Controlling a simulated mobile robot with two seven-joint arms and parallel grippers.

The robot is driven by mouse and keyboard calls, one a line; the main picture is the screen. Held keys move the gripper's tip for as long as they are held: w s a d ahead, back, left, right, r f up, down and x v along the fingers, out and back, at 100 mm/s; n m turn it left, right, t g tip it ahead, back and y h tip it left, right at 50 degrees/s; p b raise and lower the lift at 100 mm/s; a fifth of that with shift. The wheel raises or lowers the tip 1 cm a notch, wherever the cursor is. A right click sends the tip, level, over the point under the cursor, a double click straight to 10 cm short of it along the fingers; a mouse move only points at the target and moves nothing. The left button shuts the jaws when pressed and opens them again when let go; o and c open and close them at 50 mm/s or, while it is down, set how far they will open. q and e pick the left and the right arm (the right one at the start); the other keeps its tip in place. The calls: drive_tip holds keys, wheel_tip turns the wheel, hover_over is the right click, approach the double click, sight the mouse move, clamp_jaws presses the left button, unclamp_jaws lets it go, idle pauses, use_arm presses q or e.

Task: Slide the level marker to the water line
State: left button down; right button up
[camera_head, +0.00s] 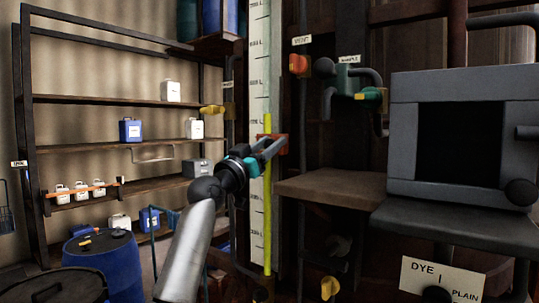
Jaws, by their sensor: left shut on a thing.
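A tall pale scale board (259,60) with litre marks stands left of centre. A yellow-green liquid column (267,215) runs up its sight tube and its top shows at about the height of a printed mark. The red level marker (281,150) sits on the scale, a little below the top of the column. My left gripper (272,147) reaches in from the lower left and is shut on the marker; its fingers hide part of it. My right gripper is not in view.
A brown wooden shelf (330,187) juts out just right of the scale. A grey box with a dark opening (405,140) stands further right. Valves and pipes (345,80) are above. Shelving with jugs (95,100) and blue drums (105,262) are at left.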

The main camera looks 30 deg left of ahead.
use_arm(q)
wheel_tip(320, 180, up, 8)
drive_tip(key=p, duration=0.4)
drive_tip(key=c, duration=0.5)
unclamp_jaws()
drive_tip(key=shift+d, duration=0.1)
drive_tip(key=shift+s+f, duration=0.3)
drive_tip(key=shift+s, duration=0.15)
drive_tip(key=b+v, duration=0.6)
drive_tip(key=v, duration=0.8)
drive_tip(key=shift+s, duration=0.15)
